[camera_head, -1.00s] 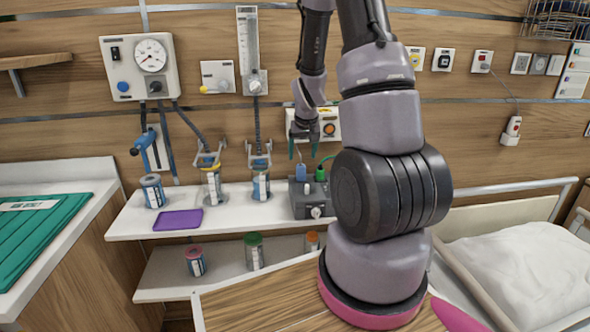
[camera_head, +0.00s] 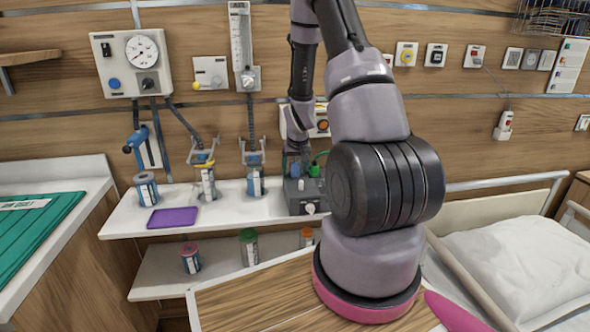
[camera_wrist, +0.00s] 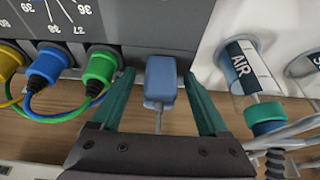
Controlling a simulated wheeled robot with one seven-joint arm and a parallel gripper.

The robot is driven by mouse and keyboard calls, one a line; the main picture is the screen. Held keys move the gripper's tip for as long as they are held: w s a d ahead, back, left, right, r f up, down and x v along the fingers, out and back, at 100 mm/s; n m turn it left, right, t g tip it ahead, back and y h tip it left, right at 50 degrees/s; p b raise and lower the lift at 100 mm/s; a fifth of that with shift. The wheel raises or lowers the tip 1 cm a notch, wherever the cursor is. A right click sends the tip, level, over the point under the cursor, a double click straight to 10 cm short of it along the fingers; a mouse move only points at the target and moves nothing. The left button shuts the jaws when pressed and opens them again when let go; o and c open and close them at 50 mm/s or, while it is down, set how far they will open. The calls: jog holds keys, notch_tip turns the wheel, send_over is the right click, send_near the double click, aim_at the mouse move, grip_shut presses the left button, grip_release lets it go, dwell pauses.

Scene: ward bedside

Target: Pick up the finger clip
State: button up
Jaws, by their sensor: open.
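The finger clip looks to be the small blue block (camera_wrist: 160,80) with a thin cable, in the middle of the wrist view beside the grey box (camera_wrist: 150,35). My gripper (camera_wrist: 158,82) is open, with one teal finger on each side of the block and a visible gap to each. In the head view my gripper (camera_head: 297,162) is low over the grey box (camera_head: 306,201) on the upper shelf. A bit of the blue block (camera_head: 296,171) shows below it there. Whether the fingers reach fully around its depth is unclear.
A green plug (camera_wrist: 101,68), a blue plug (camera_wrist: 47,66) and a yellow plug (camera_wrist: 9,60) with looping cables sit close beside one finger. A jar marked AIR (camera_wrist: 245,75) stands near the other. A purple tray (camera_head: 173,217) lies on the shelf (camera_head: 235,207).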

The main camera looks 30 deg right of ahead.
grip_shut()
jog(key=shift+r, duration=0.15)
